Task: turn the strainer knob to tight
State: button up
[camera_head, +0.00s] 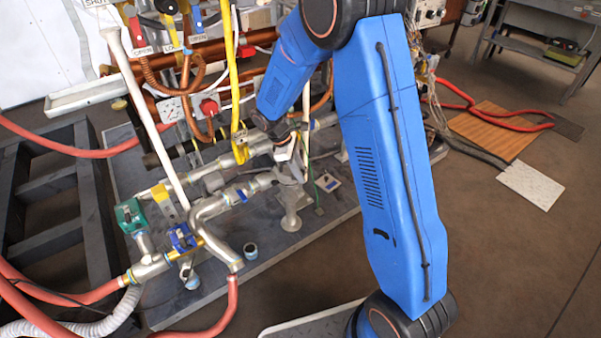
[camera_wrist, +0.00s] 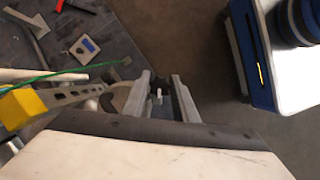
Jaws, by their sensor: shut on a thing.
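My gripper (camera_head: 287,150) is at the pipework, low beside the silver pipes, with its tips partly hidden by its own body. In the wrist view my gripper (camera_wrist: 161,84) shows two grey fingers shut on a small pale-grey piece, which I take to be the strainer knob (camera_wrist: 157,95). Only a little of the knob shows between the fingers. In the head view the knob cannot be told apart from the gripper and fittings. No tight mark is readable.
Silver pipes (camera_head: 212,206) with a green valve (camera_head: 130,216) and a blue valve (camera_head: 181,238) lie left of my gripper. A yellow hose (camera_head: 232,80) hangs close above. A grey base plate (camera_head: 318,232) lies below. Open floor (camera_head: 510,250) is to the right.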

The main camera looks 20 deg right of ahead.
jog(key=m+g+y, duration=0.1)
jog(key=m, duration=0.3)
jog(key=shift+m, duration=0.3)
jog(key=shift+m+g+y, duration=0.5)
jog(key=shift+m+y, duration=0.2)
jog(key=shift+m, duration=1.2)
jog(key=o, duration=1.1)
jog(key=shift+c, duration=0.2)
jog(key=v, duration=1.2)
